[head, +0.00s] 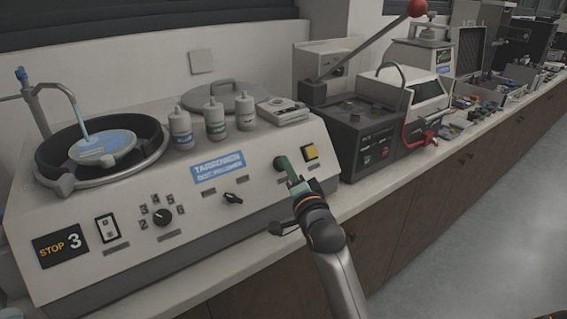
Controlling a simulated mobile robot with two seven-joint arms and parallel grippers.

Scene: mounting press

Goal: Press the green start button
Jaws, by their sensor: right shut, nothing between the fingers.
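My right gripper (291,173) reaches up from the bottom of the head view to the sloped front panel of the disc polisher. Its fingers are shut and empty. The fingertips are at a dark green round button (280,163) on the panel's right side and partly cover it. I cannot tell whether they touch it. A small green button (366,160) also shows on the dark front of the mounting press to the right, apart from the gripper. My left gripper is out of view.
White bottles (215,120) stand on the polisher. A red-knobbed lever (417,8) rises behind the mounting press. Open floor (480,240) lies at right.

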